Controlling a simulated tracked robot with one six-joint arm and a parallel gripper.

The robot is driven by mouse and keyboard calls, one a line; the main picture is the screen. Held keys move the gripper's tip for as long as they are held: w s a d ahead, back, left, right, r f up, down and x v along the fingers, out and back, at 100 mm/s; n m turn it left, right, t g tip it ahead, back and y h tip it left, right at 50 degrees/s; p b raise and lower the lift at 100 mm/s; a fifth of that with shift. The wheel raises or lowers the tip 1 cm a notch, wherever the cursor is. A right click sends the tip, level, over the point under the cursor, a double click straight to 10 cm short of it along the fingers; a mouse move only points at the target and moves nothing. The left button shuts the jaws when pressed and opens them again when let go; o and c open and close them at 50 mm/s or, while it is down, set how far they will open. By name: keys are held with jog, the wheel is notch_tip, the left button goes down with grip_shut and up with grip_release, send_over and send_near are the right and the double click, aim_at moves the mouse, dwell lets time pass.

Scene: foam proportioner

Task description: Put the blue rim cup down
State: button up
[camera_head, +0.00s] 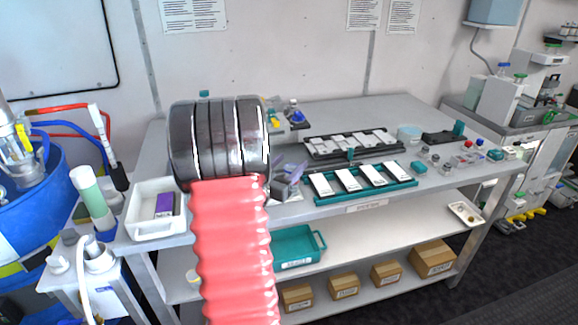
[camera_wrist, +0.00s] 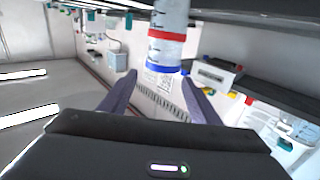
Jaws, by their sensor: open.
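In the wrist view, a pale clear cup with dark marks, a red band and a blue rim (camera_wrist: 163,67) shows at the top middle. Its rim end points down in the picture, and its other end is cut off by the frame edge. My gripper (camera_wrist: 159,80) is open, with one purple-grey finger on each side of the rim end. The cup lies at or just beyond the fingertips, and I see no finger pressed on it. In the head view my arm hides the cup, and only purple-grey finger parts (camera_head: 291,171) show beside it.
The steel bench (camera_head: 345,108) holds a white tray (camera_head: 150,229) at left, a dark rack (camera_head: 310,151) behind a teal rack (camera_head: 391,190), and several small jars at right. Boxes and a teal bin (camera_head: 300,262) sit below. A blue drum (camera_head: 45,215) stands at left.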

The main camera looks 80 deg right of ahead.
jog(key=shift+r, duration=0.2)
jog(key=v, duration=1.2)
jog(key=shift+f, duration=0.1)
dwell(0.3)
jog(key=w+a+r+n+t+y, duration=0.3)
jog(key=w+a+t, duration=0.35)
jog(key=w, duration=0.55)
jog(key=w+a+r+n+t+y, duration=0.1)
jog(key=w+a+n+t+y, duration=0.25)
jog(key=w+a+t, duration=0.6)
jog(key=w+a+r+n+y, duration=0.1)
jog(key=w+a+n+y, duration=0.25)
jog(key=a, duration=0.35)
jog(key=w+a+n+y, duration=0.2)
jog(key=w+a, duration=0.2)
jog(key=a, duration=0.4)
jog(key=s+a+n+g+y, duration=0.1)
jog(key=s+a+n+y, duration=0.2)
jog(key=a, duration=0.7)
jog(key=s+a+n+g+y, duration=0.2)
jog(key=s+a+n+g, duration=0.3)
jog(key=s+a, duration=0.6)
jog(key=s, duration=0.3)
jog(key=shift+s+f+n, duration=0.3)
jog(key=shift+f+n, duration=0.05)
jog(key=shift+n, duration=0.05)
